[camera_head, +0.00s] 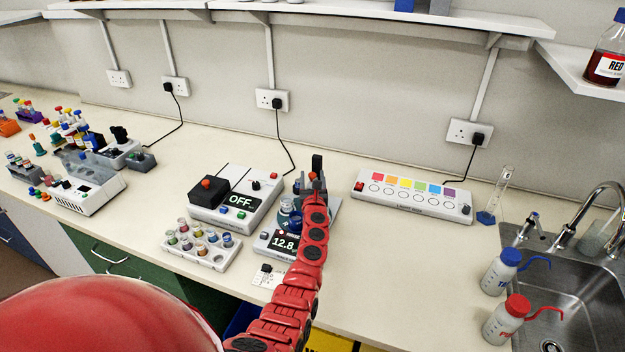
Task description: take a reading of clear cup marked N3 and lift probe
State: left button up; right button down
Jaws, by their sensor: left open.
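My left gripper (308,188) is open at the end of the red arm, over the back of a small meter (265,243) whose display reads 12.8. The arm hides much of the meter. A bluish round vessel (287,208) stands just left of the gripper; I cannot tell whether they touch. I cannot pick out the probe clearly among the dark parts there. Several small clear cups with coloured contents (184,228) sit in a white rack (205,262) left of the meter. Their marks are too small to read, so I cannot tell which is N3. My right gripper is not in view.
A device reading OFF (240,200) stands behind the rack. A white strip with coloured squares (412,198) lies to the right. Two wash bottles (506,320) stand by the sink (575,300). Bench space between meter and bottles is clear. Racks and machines (85,190) fill the left.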

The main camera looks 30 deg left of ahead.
pick_arm(q)
grip_shut()
jog(key=shift+r, duration=0.15)
dwell(1.3)
